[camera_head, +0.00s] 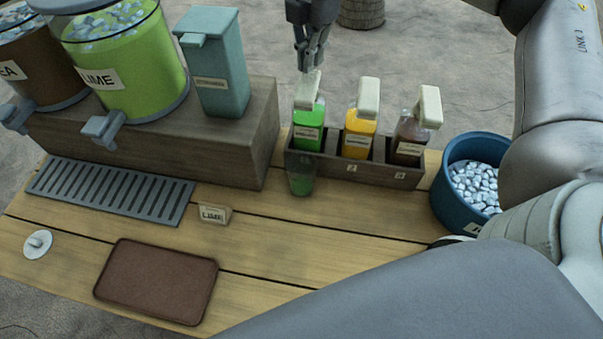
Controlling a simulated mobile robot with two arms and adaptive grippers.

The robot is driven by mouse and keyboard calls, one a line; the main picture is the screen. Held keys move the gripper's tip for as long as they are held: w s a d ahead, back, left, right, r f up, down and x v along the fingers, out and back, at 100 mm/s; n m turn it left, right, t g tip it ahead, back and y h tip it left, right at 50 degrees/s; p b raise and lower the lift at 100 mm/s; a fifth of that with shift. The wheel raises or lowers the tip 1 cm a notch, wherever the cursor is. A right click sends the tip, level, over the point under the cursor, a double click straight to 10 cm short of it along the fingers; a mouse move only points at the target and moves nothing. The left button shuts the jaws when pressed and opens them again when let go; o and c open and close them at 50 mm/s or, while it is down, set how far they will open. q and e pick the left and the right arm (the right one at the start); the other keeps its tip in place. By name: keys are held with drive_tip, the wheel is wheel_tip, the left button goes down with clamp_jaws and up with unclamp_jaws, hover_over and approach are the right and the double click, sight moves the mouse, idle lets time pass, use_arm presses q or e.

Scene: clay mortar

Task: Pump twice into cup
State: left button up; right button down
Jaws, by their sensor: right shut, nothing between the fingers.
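A green syrup bottle (308,128) with a pale pump head (308,88) stands in the left slot of a dark rack (378,172). A clear cup (301,172) stands on the table just in front of that slot, with some green in its lower part. My right gripper (309,68) points down with its fingers shut and empty, right at the top of the green bottle's pump head. I cannot tell whether the fingertips touch it. My left gripper is not in view.
Yellow (359,133) and brown (408,142) pump bottles share the rack. A blue ice bucket (441,192) stands at right. Drink dispensers (125,60) and a teal container (216,70) stand on a wooden riser (240,145). A brown tray (157,280) lies front left.

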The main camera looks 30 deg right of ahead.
sight(311, 74)
drive_tip(key=shift+f+b, duration=1.4)
drive_tip(key=shift+f, duration=0.6)
drive_tip(key=shift+r, duration=0.2)
drive_tip(key=shift+r+p, duration=1.25)
drive_tip(key=shift+r, duration=0.6)
wheel_tip(311, 74, up, 6)
drive_tip(key=p, duration=0.3)
drive_tip(key=shift+p, duration=0.35)
